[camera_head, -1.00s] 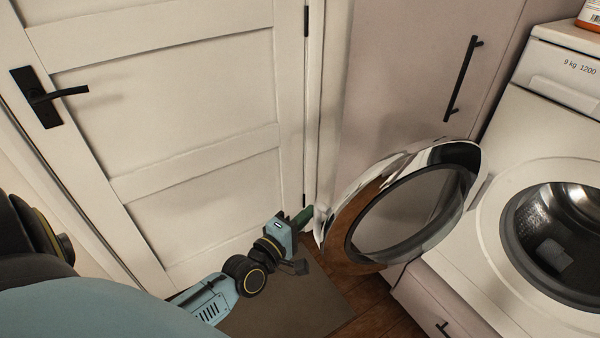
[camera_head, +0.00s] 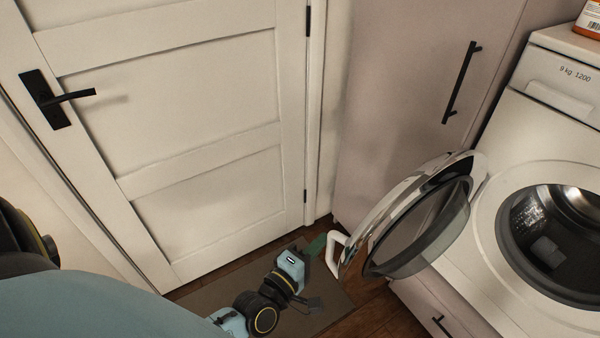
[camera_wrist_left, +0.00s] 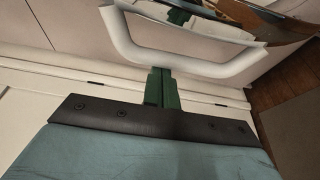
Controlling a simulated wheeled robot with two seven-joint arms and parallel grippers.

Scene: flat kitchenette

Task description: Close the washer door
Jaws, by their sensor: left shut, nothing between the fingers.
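The washer (camera_head: 498,259) stands at the right with its round opening exposed. Its round door (camera_head: 378,238), with a chrome rim and dark glass, stands open, swung out to the left of the opening. A white handle (camera_head: 335,252) sits on the door's free edge. My left gripper (camera_head: 318,244) is at the left of this handle, with its green fingers shut and empty. In the left wrist view the fingers (camera_wrist_left: 161,88) point at the white handle (camera_wrist_left: 180,66), very near or touching it; I cannot tell which. My right gripper is not in view.
A white room door (camera_head: 190,150) with a black lever handle is at the left. A tall beige cabinet (camera_head: 400,90) with a black bar handle stands behind the washer door. A dark mat (camera_head: 225,285) lies on the wooden floor.

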